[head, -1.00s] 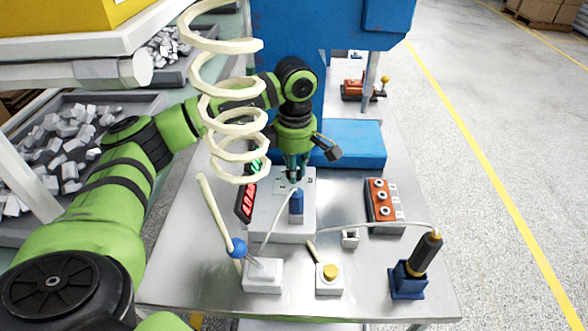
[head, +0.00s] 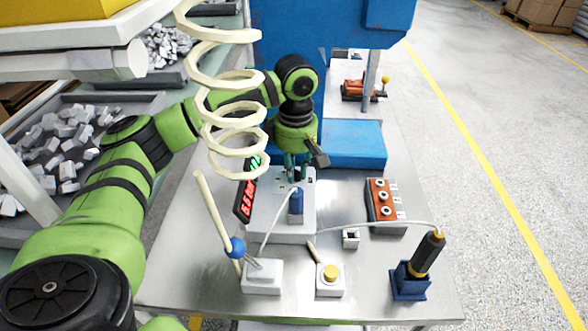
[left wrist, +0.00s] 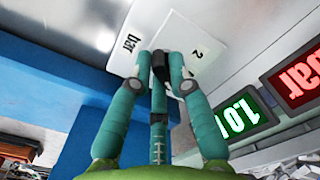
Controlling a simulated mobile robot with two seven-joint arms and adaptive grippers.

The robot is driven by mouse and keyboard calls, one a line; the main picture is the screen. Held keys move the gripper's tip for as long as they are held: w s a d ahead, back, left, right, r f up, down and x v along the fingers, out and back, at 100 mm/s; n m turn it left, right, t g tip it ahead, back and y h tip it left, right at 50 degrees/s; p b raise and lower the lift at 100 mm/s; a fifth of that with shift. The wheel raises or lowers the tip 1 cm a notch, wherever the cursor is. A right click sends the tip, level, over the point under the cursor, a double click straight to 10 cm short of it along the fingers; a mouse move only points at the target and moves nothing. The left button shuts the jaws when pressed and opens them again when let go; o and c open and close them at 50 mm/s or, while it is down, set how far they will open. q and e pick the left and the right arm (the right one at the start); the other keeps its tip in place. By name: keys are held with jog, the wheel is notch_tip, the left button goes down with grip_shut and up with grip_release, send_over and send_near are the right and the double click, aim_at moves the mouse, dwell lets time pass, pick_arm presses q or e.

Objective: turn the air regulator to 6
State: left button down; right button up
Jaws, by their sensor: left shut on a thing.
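My left gripper (head: 296,170) points down at the far part of the white box (head: 268,228) on the bench. A red display (head: 245,202) at the box's left seems to read 5.5 bar. A green display (head: 254,167) stands beyond it; in the left wrist view it shows 1.0 and something cut off (left wrist: 238,113). My right gripper is out of view.
A cream coiled hose (head: 235,110) hangs close to my left arm. A blue cylinder (head: 296,205) stands on the box near the gripper. A lever with a blue ball (head: 235,248), a yellow button (head: 330,272) and a holstered black tool (head: 427,252) stand in front.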

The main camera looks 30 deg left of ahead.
pick_arm(q)
jog(key=shift+s+d+f+m, duration=0.2)
jog(key=shift+s+f+m, duration=0.1)
jog(key=shift+m, duration=0.9)
jog(key=c, duration=1.1)
grip_release()
jog(key=shift+d+r, duration=0.1)
jog(key=shift+r, duration=0.15)
